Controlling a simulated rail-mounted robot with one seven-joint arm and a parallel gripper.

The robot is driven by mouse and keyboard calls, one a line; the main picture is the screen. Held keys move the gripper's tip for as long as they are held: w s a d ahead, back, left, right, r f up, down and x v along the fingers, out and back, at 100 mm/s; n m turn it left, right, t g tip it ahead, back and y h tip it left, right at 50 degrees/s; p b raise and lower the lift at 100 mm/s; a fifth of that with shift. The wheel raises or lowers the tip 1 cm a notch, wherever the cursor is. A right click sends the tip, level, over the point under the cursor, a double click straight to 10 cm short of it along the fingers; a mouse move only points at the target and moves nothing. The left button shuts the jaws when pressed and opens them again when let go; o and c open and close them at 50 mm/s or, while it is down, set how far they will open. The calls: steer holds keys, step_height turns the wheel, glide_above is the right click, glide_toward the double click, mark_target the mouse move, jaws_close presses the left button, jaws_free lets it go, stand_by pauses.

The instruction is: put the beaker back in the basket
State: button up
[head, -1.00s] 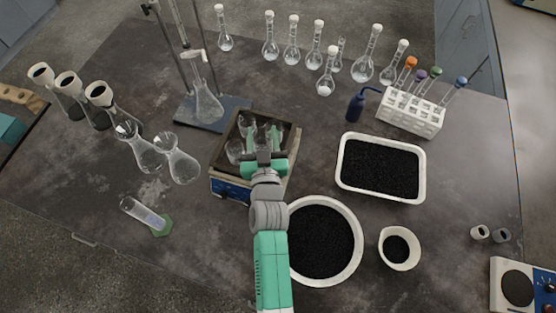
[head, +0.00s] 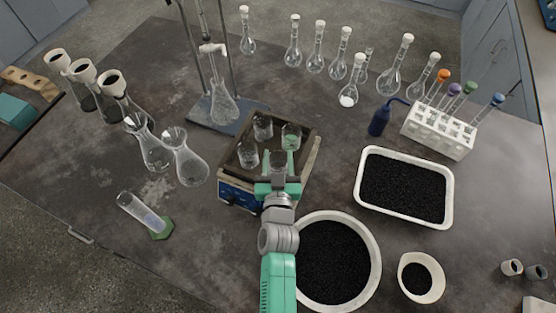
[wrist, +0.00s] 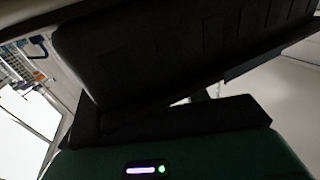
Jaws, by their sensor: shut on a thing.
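The basket (head: 306,163) is a square, dark-floored tray with a raised rim, on top of a blue-fronted shaker. Three clear glass beakers stand inside it: one at the back left (head: 262,127), one at the back right (head: 291,137) and one at the front left (head: 247,154). My gripper (head: 278,168) is over the basket's front right part, shut on another clear beaker (head: 277,158). Whether that beaker touches the basket floor is unclear. The wrist view shows mostly dark gripper parts, and no beaker can be made out there.
Two conical flasks (head: 190,165) stand left of the shaker. A stand with a clamped flask (head: 223,105) is behind it. A round bowl of black grains (head: 372,270) lies close to my arm at the front right, with a rectangular tray (head: 448,212) to the right.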

steer(key=o, duration=1)
steer(key=shift+f, duration=0.15)
steer(key=shift+r+p, duration=0.35)
steer(key=s, duration=1.2)
steer(key=shift+f, duration=0.15)
